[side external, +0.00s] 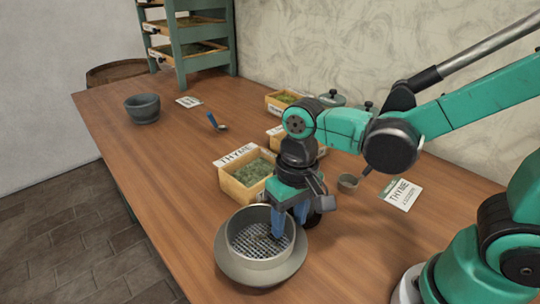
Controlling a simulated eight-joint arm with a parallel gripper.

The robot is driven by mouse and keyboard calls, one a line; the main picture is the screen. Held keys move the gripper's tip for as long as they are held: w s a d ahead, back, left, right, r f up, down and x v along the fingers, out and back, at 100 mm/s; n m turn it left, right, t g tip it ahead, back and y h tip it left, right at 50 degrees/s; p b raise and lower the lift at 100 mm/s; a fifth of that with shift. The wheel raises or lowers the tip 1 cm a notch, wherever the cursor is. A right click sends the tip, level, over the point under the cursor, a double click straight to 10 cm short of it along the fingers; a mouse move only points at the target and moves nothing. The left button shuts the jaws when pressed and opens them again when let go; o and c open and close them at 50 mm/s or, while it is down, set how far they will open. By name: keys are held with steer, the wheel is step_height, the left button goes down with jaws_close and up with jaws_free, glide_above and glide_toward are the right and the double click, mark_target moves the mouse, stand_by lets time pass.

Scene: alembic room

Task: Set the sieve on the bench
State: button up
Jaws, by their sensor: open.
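The sieve (246,240) is a round grey cylinder with a wire-mesh bottom. It sits upright in a wide grey bowl (235,270) at the front of the wooden bench (180,165). My gripper (288,222) points down at the sieve's right rim, with its blue fingers open. One finger reaches inside the sieve's wall and the other seems to be outside it. Whether either finger touches the rim cannot be told. The arm partly hides the sieve's right edge.
A wooden box of herbs labelled THYME (247,175) stands close behind the sieve. More boxes stand farther back. The bench's left middle is clear.

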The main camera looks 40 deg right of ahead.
jaws_close()
stand_by(1.3)
